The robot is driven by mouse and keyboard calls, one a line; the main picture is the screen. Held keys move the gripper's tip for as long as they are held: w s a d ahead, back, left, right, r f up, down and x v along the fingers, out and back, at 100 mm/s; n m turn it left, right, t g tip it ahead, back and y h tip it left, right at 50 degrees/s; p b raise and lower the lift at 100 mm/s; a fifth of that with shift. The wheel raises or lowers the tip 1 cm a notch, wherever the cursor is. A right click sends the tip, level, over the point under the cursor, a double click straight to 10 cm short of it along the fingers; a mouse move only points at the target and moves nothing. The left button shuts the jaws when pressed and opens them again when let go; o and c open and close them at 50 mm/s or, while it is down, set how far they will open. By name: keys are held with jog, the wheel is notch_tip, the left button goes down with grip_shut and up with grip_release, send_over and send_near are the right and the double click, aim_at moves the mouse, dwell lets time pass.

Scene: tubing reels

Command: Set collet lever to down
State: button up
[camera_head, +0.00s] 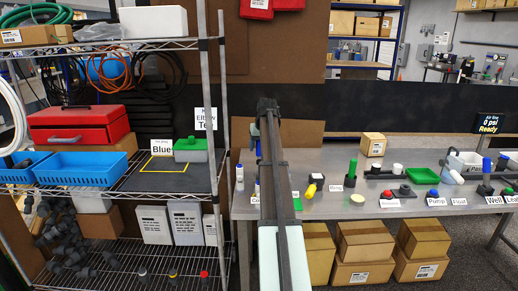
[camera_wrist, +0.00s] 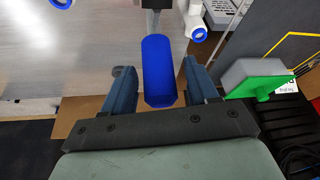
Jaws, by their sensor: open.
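A blue cylindrical handle (camera_wrist: 160,70) stands between the fingers of my gripper (camera_wrist: 161,85) in the wrist view, with a grey stem beyond its far end. It may be the collet lever; no readable label confirms this. The fingers are open, one on each side, with narrow gaps visible. In the head view my arm hides this spot, and my fingers cannot be made out. Other upright handles show there on the bench: a green one (camera_head: 352,170) and a blue one (camera_head: 486,168).
The grey bench (camera_head: 320,207) holds several small fittings and labels. White fittings with blue rings (camera_wrist: 196,28) lie beyond the fingers.

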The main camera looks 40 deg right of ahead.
jog(key=shift+x, duration=0.75)
grip_shut()
